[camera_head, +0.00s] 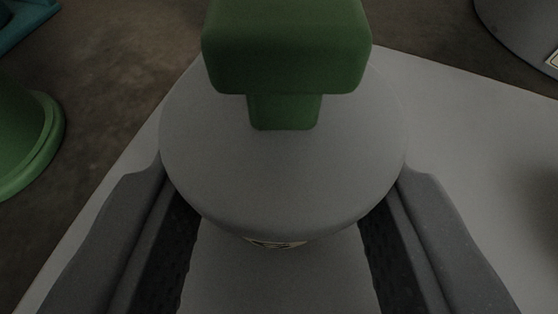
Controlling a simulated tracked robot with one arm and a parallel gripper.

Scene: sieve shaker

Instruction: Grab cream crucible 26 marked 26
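A round, pale grey-white lidded vessel (284,185) fills the middle of the camera_head view, with a blocky green handle (286,50) on top. A small label (277,243) shows in part under its front rim, too foreshortened to read, so I cannot confirm the number 26. My gripper (282,190) has one finger on each side of the vessel, spread wide. The rim hides the inner faces of the fingertips. I cannot tell whether the pads touch the body below or stand apart from it.
The vessel is over a pale flat surface (470,130) with free room at right. Beyond its edge is a dark brown floor. A green rounded object (25,140) is at left, a teal piece (22,22) at upper left, and a grey round object with a label (520,30) at upper right.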

